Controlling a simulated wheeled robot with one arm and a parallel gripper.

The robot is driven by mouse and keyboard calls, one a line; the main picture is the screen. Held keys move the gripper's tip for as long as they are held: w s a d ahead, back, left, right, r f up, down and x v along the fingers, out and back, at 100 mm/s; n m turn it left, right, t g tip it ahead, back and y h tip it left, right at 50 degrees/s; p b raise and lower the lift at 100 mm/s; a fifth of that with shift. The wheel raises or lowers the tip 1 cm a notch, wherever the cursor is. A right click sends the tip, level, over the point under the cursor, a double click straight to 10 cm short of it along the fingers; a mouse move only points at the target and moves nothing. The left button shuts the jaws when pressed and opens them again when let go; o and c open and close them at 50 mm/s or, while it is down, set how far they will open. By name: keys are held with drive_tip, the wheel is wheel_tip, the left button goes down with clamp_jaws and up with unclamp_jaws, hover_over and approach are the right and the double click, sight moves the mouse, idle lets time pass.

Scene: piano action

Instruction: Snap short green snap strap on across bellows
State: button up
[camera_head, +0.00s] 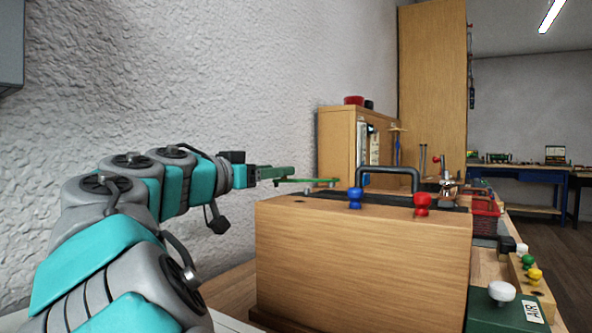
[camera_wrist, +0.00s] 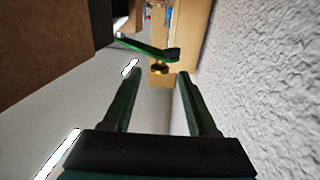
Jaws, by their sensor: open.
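The short green strap (camera_head: 308,181) shows as a thin, nearly level strip just over the left part of the wooden box's top. Its left end sticks out past the box toward my gripper (camera_head: 287,172). I cannot make out the bellows clearly, nor whether the strap's far end is fastened.
The wooden box (camera_head: 360,260) carries a blue knob (camera_head: 355,198), a red knob (camera_head: 422,204) and a dark arched handle (camera_head: 388,170). A red basket (camera_head: 485,220) stands behind at right. A textured white wall (camera_head: 150,80) runs close along my arm.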

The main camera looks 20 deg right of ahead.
drive_tip(key=x, duration=0.6)
drive_tip(key=shift+d+p, duration=0.3)
drive_tip(key=shift+p, duration=0.1)
drive_tip(key=shift+w, duration=0.15)
drive_tip(key=shift+c, duration=0.3)
clamp_jaws()
idle(0.6)
